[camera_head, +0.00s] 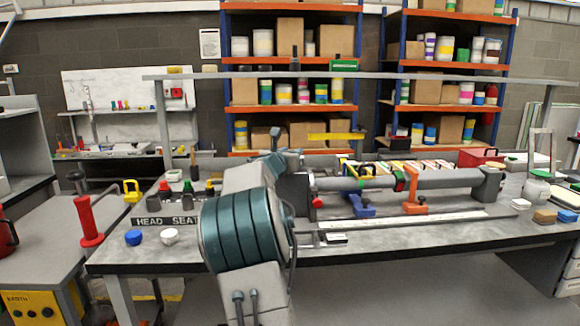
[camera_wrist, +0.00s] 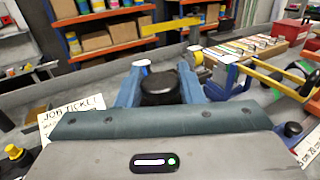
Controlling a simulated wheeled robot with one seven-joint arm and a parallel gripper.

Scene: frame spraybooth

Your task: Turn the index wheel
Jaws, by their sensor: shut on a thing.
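My gripper (camera_wrist: 163,74) shows in the wrist view with a blue-grey finger on each side of a black rounded knob (camera_wrist: 162,88). It is shut on this knob. The wheel itself is not clearly seen; my gripper and wrist cover what lies below the knob. In the head view my teal and grey arm stands in front of the bench and hides most of the gripper and the knob.
The bench (camera_head: 150,258) carries a grey frame tube (camera_head: 440,179) with an orange clamp (camera_head: 413,190) and a blue clamp (camera_head: 361,207), right of my arm. A red-handled tool (camera_head: 88,220) stands left.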

